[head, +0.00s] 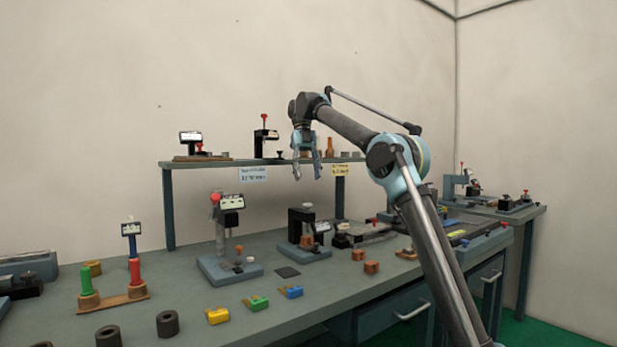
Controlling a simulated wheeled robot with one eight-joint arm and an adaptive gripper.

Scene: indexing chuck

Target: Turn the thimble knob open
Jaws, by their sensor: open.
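My gripper (306,174) hangs fingers-down in the middle of the head view, in front of the raised shelf. It is open, with nothing between its fingers. I cannot tell which part is the thimble knob; the fixtures are small in this view. A grey stand with a tilted display and a red knob (215,197) is on the bench, left of and below my gripper. A black stand (301,226) with a grey cap and a copper-coloured part is on the bench below it. My gripper appears apart from both.
The raised shelf (215,164) carries several small instruments. Yellow, green and blue blocks (292,292), dark rings (167,323) and a wooden rack with red and green handles (108,301) are on the bench. A side table (530,211) stands at right.

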